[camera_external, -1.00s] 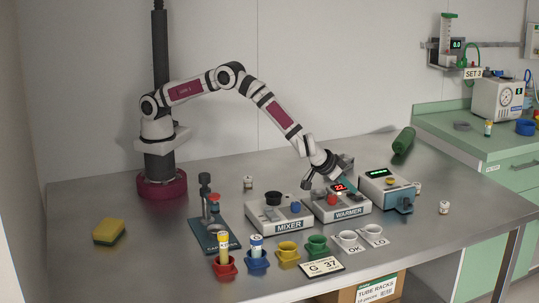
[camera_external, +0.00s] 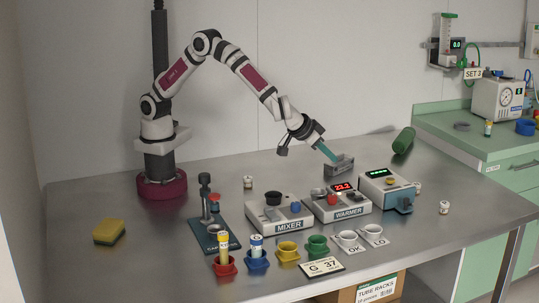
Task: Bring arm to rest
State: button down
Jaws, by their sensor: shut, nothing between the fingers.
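My arm (camera_external: 250,73) reaches up from its dark red base and bends down to the right. My gripper (camera_external: 334,157) is shut and empty, with teal fingers, in the air above and behind the warmer (camera_external: 345,209). The fingers point down and to the right, towards a small grey block (camera_external: 341,167) at the back of the table. I cannot tell from this view whether they touch it.
The mixer (camera_external: 284,218) stands left of the warmer, and a box with a green display (camera_external: 385,181) right of it. Coloured cups, such as the red cup (camera_external: 225,265), line the front. A sponge (camera_external: 109,231) lies at left. A green bottle (camera_external: 404,140) lies at the back right.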

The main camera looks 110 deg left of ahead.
jog(key=shift+s+d+r, duration=0.15)
jog(key=shift+s+r, duration=0.05)
dwell(0.3)
jog(key=s+a+r+m+g+h, duration=0.1)
jog(key=s+a+r+m+g, duration=0.2)
jog(key=s, duration=0.6)
jog(key=s+r+m, duration=0.2)
jog(key=s+r, duration=0.3)
jog(key=s, duration=0.5)
jog(key=s+d+f+m+g+h, duration=0.1)
jog(key=s+m, duration=0.3)
jog(key=s, duration=0.7)
jog(key=s+d+f+m+g+h, duration=0.1)
jog(key=s+d+m+h, duration=0.2)
jog(key=s, duration=0.8)
jog(key=shift+f+m+g+h, duration=0.3)
jog(key=shift+f+m+g, duration=0.1)
jog(key=shift+m, duration=0.6)
